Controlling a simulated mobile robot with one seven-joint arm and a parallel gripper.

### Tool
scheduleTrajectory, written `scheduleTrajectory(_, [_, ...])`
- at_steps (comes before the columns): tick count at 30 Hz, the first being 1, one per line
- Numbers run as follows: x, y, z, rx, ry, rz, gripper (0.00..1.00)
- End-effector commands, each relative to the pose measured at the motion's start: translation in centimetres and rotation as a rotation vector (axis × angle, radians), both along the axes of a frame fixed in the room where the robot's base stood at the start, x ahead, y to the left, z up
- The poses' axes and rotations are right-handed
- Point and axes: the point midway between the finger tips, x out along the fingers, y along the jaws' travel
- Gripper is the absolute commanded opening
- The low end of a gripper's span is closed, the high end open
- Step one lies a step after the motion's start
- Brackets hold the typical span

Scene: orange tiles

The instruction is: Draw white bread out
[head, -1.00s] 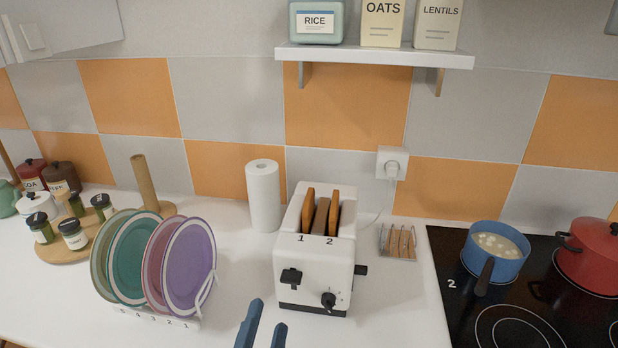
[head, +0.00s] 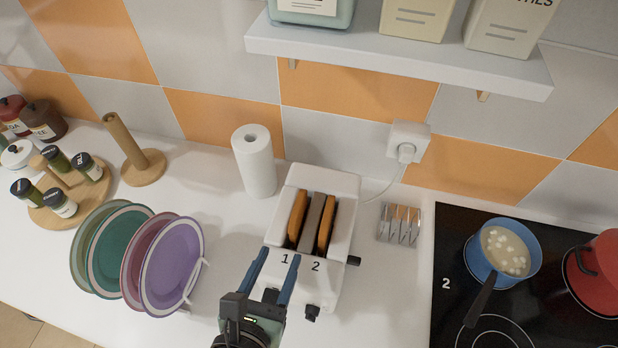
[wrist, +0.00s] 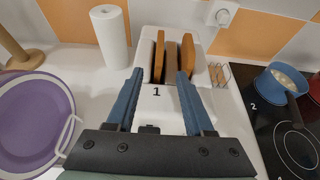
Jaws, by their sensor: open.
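A white two-slot toaster (head: 345,187) stands on the counter, its slots marked 1 and 2. An orange-brown bread slice (head: 298,215) sticks up from slot 1, and a similar slice (head: 325,228) from slot 2. I cannot tell from their colour which is white bread. Both slices also show in the wrist view, slot 1's (wrist: 159,56) and slot 2's (wrist: 187,55). My gripper (head: 278,258) is open and empty over the toaster's front part, with blue fingers. In the wrist view my gripper (wrist: 159,76) frames the number 1, its fingertips just before the slots.
A rack of coloured plates (head: 172,266) stands left of the toaster, a paper towel roll (head: 254,160) behind left. A small metal rack (head: 399,224) and a stove with a blue pot (head: 515,262) are at right. A wall shelf (head: 400,56) hangs above the back.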

Motion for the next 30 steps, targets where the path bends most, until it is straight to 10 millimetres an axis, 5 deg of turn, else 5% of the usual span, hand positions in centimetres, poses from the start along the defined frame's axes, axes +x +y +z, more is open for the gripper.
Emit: scheduleTrajectory(30, [10.2, -3.4, -3.9, 0.0, -0.002, -0.002, 0.53])
